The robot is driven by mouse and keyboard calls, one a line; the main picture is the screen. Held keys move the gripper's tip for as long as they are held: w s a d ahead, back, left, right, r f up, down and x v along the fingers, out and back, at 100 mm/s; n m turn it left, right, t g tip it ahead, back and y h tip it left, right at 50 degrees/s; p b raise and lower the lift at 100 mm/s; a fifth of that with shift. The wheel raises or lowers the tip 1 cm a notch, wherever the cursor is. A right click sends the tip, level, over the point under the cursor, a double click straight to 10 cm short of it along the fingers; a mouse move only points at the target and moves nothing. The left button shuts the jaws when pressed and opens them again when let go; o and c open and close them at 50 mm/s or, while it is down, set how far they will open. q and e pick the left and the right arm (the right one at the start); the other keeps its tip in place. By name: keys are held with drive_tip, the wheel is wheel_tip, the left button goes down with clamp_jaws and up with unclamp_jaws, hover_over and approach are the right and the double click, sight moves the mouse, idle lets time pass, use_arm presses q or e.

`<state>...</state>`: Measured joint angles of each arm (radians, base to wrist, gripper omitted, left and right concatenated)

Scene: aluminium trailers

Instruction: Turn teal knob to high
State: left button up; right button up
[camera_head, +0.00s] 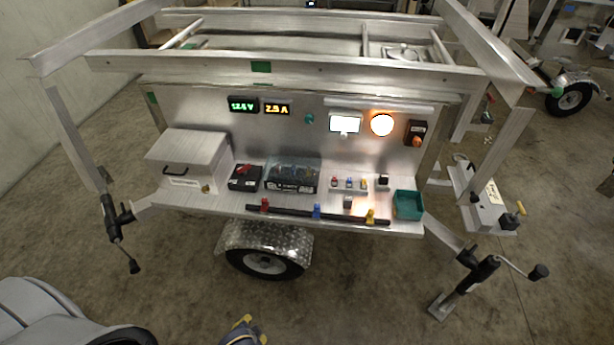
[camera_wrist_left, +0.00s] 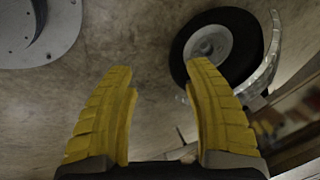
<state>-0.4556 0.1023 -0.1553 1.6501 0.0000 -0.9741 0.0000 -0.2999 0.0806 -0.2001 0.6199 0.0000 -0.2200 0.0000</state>
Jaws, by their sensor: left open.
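The teal knob (camera_head: 309,118) is small and sits on the upright metal panel (camera_head: 215,125), right of the two lit displays. Its setting marks are too small to read. My left gripper (camera_head: 244,325) is at the bottom edge of the head view, low in front of the trailer and well away from the knob. In the left wrist view its two yellow fingers (camera_wrist_left: 162,105) are spread apart with nothing between them. The knob is not in that view. My right gripper is not in view.
The panel also carries a voltage display (camera_head: 243,105), a current display (camera_head: 277,109), a lit white unit (camera_head: 345,123), a round lamp (camera_head: 382,124) and an orange-knobbed switch (camera_head: 415,133). Frame bars overhang the panel.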

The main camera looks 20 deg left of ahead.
sight(309, 121)
use_arm(q)
drive_tip(key=w+a+r+t+y, duration=0.1)
drive_tip(key=w+r, duration=0.2)
drive_tip(key=r, duration=0.5)
drive_tip(key=w+a+r+n+t, duration=0.1)
drive_tip(key=w+r, duration=0.3)
drive_tip(key=r, duration=0.4)
drive_tip(key=w+a+r+t+y, duration=0.1)
drive_tip(key=w+r+t, duration=0.15)
drive_tip(key=r, duration=0.55)
drive_tip(key=w+d+r+n+t, duration=0.25)
drive_tip(key=w+r, duration=0.45)
drive_tip(key=w, duration=0.4)
drive_tip(key=w+d+r+n+t+h, duration=0.1)
drive_tip(key=w+d+r+n+t, duration=0.15)
drive_tip(key=w+r, duration=0.65)
drive_tip(key=w+d+r+n+t, duration=0.2)
drive_tip(key=w+d+r+t, duration=0.3)
drive_tip(key=w, duration=0.7)
drive_tip(key=shift+g, duration=0.65)
drive_tip(key=w+a, duration=0.1)
drive_tip(key=w, duration=0.4)
drive_tip(key=w+a, duration=0.1)
drive_tip(key=w, duration=0.4)
drive_tip(key=w+a, duration=0.1)
drive_tip(key=w, duration=0.4)
drive_tip(key=shift+w+a+r, duration=0.15)
drive_tip(key=shift+w+r, duration=0.2)
drive_tip(key=shift+r, duration=0.05)
drive_tip(key=shift+c, duration=0.2)
